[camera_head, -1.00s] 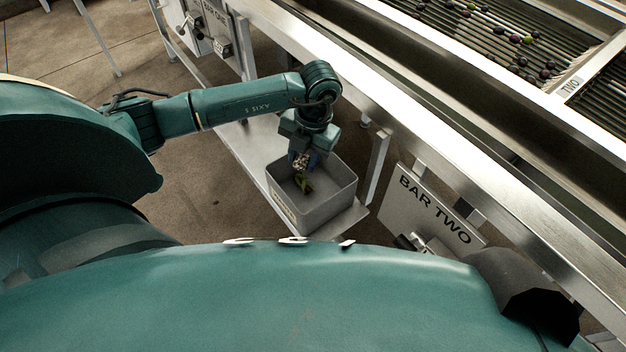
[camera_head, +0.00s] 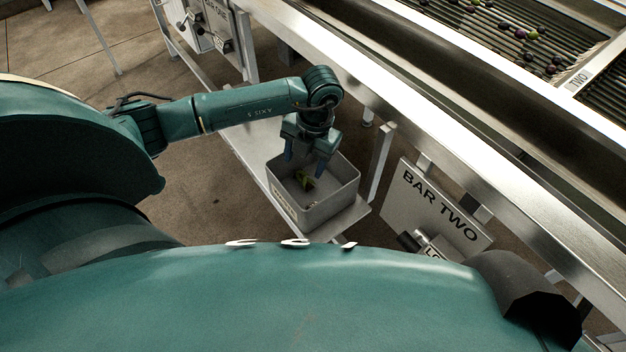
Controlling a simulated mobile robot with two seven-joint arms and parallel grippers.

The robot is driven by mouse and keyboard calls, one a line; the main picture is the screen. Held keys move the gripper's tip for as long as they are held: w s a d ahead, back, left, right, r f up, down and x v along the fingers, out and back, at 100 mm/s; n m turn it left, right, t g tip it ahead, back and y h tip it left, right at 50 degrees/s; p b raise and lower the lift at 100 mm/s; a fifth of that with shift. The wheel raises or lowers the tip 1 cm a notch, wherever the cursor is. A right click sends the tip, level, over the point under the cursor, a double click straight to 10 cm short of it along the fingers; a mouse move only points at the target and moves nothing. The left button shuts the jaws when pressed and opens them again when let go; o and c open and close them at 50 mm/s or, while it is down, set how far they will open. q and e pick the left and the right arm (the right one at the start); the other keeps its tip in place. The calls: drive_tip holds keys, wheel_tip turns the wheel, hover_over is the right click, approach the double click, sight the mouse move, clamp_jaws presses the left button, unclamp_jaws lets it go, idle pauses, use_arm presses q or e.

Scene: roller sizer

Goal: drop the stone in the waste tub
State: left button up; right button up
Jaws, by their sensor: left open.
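The grey waste tub (camera_head: 332,206) stands on a low metal shelf under the machine, with a label on its left-hand side. I cannot make out the stone; the far inside of the tub is partly hidden by the gripper. My right gripper is not in view.
The sizer's long metal rail (camera_head: 440,145) runs diagonally just right of my left arm. Dark and green fruit (camera_head: 520,34) lies on the rollers. The "BAR TWO" panel (camera_head: 437,205) stands right of the tub, beyond a shelf post (camera_head: 380,155).

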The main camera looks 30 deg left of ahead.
use_arm(q)
wheel_tip(320, 180, up, 13)
drive_tip(key=w+d, duration=0.1)
drive_tip(key=shift+w+d+b, duration=0.15)
drive_tip(key=shift+d+b, duration=0.2)
drive_tip(key=shift+d, duration=0.05)
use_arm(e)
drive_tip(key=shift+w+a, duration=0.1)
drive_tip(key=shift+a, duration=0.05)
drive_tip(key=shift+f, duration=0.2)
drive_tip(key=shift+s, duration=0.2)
